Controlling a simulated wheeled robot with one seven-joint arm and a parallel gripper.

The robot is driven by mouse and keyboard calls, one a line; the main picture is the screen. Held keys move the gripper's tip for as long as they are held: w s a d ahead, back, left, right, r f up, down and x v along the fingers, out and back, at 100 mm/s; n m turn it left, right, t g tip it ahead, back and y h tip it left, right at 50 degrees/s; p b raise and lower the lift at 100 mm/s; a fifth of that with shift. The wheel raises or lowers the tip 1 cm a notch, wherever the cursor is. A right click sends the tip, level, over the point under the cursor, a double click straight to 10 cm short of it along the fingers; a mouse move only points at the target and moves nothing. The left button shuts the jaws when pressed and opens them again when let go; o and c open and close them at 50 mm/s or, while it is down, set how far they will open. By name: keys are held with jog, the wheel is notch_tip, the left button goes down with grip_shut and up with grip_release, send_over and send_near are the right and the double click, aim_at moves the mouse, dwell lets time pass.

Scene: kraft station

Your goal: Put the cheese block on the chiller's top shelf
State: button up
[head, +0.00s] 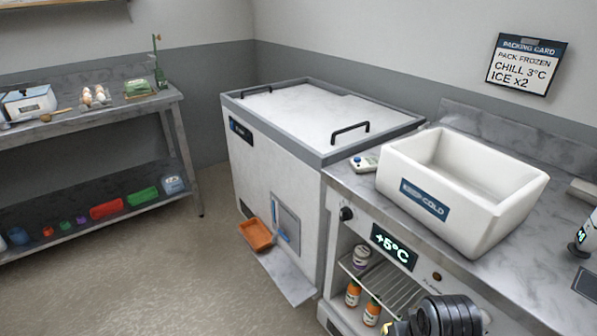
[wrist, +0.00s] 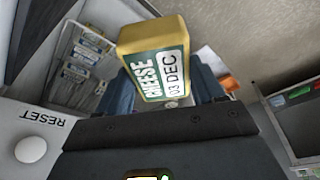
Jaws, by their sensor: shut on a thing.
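The chiller (head: 347,212) is under the counter at right, with a "+5°C" display. Its front is open, and a wire top shelf (head: 402,289) holds a dark-lidded jar (head: 361,256) at its left. Orange bottles (head: 353,293) stand below. My wrist hides the shelf's right part.
A white "KEEP COLD" box (head: 508,212) stands on the counter above the chiller. A steel table (head: 95,118) with goods is at far left. Floor between is clear.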

notch_tip(320, 180, up, 6)
jog(key=p, duration=0.5)
notch_tip(320, 180, down, 6)
jog(key=b, duration=0.5)
jog(key=shift+f, duration=0.2)
notch_tip(320, 180, up, 7)
jog(key=p, duration=0.5)
jog(key=shift+r+p, duration=0.15)
jog(key=shift+p, duration=0.15)
notch_tip(320, 180, down, 8)
jog(key=b, duration=0.5)
jog(key=shift+r+b, duration=0.25)
jog(key=shift+b, duration=0.1)
jog(key=shift+r, duration=0.1)
